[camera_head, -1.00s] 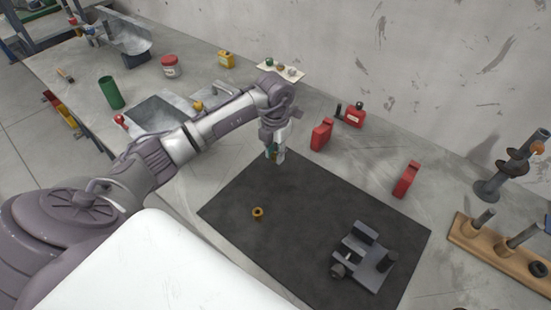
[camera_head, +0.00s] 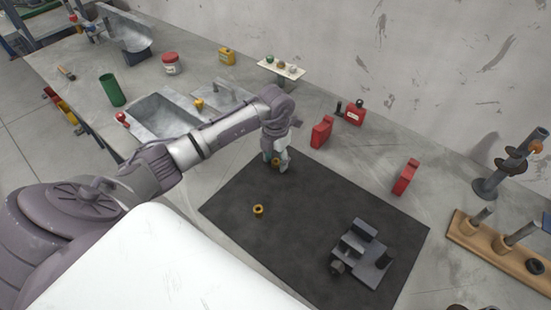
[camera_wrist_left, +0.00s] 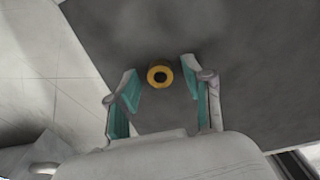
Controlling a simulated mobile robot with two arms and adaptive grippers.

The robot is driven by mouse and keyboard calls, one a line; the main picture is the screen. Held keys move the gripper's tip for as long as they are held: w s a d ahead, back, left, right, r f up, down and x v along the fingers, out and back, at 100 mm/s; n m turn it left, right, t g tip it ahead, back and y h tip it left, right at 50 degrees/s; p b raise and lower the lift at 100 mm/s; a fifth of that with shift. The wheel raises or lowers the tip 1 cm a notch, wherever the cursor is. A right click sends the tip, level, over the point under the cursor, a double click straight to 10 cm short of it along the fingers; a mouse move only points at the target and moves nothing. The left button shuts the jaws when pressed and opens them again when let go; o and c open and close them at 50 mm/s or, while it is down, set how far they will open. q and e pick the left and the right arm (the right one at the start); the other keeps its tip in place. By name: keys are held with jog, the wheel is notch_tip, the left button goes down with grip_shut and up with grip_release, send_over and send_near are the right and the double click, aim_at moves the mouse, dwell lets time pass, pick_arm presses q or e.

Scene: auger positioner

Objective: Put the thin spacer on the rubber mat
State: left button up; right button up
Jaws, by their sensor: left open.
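The dark rubber mat (camera_head: 310,215) lies flat on the bench. A yellow-brass ring (camera_head: 275,162) shows at my left gripper's fingertips, over the mat's back corner. Another yellow ring (camera_head: 258,210) lies on the mat nearer to me. I cannot tell which is the thin spacer. My left gripper (camera_head: 276,165) points down there and is open. The left wrist view shows one yellow ring (camera_wrist_left: 160,76) with a dark centre between and just ahead of the teal-padded fingers (camera_wrist_left: 160,88), over the mat (camera_wrist_left: 240,60). My right gripper is not in view.
A dark metal fixture (camera_head: 362,252) stands on the mat's right part. Red blocks (camera_head: 321,132) and (camera_head: 406,177) stand behind the mat. A wooden peg rack (camera_head: 500,250) is at the right. A metal bin (camera_head: 165,112) is at the left. The mat's middle is clear.

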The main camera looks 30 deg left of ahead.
aim_at(276, 161)
pick_arm(q)
jog(key=shift+r, duration=0.55)
notch_tip(276, 161, up, 11)
jog(key=b, duration=0.2)
jog(key=shift+b, duration=0.4)
